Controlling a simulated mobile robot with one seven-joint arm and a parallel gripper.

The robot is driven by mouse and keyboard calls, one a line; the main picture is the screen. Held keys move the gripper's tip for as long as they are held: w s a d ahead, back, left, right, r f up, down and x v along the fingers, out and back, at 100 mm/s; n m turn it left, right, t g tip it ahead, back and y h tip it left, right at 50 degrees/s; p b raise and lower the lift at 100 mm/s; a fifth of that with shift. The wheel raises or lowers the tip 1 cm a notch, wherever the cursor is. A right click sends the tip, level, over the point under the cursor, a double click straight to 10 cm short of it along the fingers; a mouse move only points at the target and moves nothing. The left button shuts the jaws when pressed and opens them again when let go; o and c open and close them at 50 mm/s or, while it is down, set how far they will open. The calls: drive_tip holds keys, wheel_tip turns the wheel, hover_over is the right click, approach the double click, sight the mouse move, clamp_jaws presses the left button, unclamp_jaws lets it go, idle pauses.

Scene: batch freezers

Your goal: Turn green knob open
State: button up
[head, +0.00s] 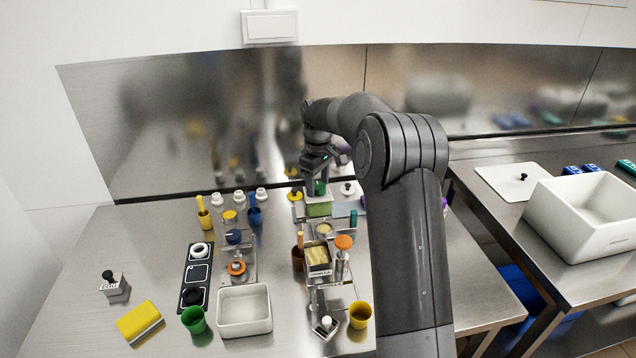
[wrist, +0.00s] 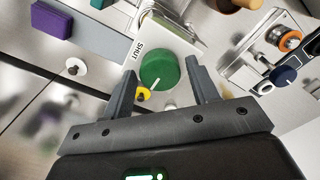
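The green knob (wrist: 158,68) is round with a white pointer line towards its lower edge in the wrist view. It sits on a light plate with the label SHUT (wrist: 138,48) at its upper left. In the head view the knob (head: 320,187) shows just below my gripper (head: 318,178), on top of a green block (head: 319,208). In the wrist view my gripper (wrist: 161,68) is open, its fingers on either side of the knob. Gaps show between fingers and knob. The word for the open position is not visible.
A yellow knob (wrist: 144,94) lies close to the left finger, and a white disc with a black knob (wrist: 74,67) is farther left. In the head view, cups, a white tray (head: 245,310) and a yellow sponge (head: 140,322) stand nearer on the steel counter. A metal backsplash rises behind.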

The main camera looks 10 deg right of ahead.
sight(318, 185)
drive_tip(key=shift+o, duration=0.5)
wheel_tip(318, 185, up, 11)
idle(0.4)
